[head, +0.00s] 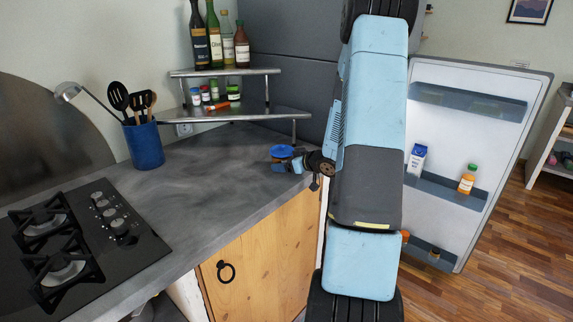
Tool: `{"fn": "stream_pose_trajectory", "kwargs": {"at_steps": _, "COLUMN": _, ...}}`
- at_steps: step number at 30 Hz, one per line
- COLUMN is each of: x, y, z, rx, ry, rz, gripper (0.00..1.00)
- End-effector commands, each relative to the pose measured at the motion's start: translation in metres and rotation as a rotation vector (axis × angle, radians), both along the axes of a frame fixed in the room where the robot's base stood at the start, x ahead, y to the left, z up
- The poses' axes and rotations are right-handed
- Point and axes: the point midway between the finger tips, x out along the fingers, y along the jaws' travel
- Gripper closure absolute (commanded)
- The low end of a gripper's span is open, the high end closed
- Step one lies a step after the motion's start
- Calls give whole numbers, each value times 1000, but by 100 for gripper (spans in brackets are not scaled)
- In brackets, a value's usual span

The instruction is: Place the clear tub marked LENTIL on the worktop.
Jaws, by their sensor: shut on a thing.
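A small tub with a blue lid (281,151) is at the right end of the grey worktop (215,180), near its front edge. My gripper (296,162) reaches in from the right and is shut on this tub. The tub looks upright. Its body is mostly hidden by the gripper, and no LENTIL marking can be read. I cannot tell whether its base touches the worktop or is slightly above it.
A metal two-tier shelf (222,118) with bottles and small jars stands behind the tub. A blue utensil pot (144,145) and a black gas hob (80,240) are at left. The middle worktop is clear. An open fridge door (470,150) is at right.

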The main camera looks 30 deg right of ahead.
Motion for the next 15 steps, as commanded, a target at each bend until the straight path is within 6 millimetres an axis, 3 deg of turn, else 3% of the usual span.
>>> {"fn": "stream_pose_trajectory", "kwargs": {"at_steps": 11, "x": 0, "y": 0, "z": -4, "rx": 1, "ry": -1, "rz": 1, "gripper": 60}}
{"fn": "stream_pose_trajectory", "kwargs": {"at_steps": 12, "x": 0, "y": 0, "z": -5, "rx": 1, "ry": -1, "rz": 1, "gripper": 16}}
{"fn": "stream_pose_trajectory", "kwargs": {"at_steps": 15, "x": 0, "y": 0, "z": -4, "rx": 1, "ry": -1, "rz": 1, "gripper": 6}}
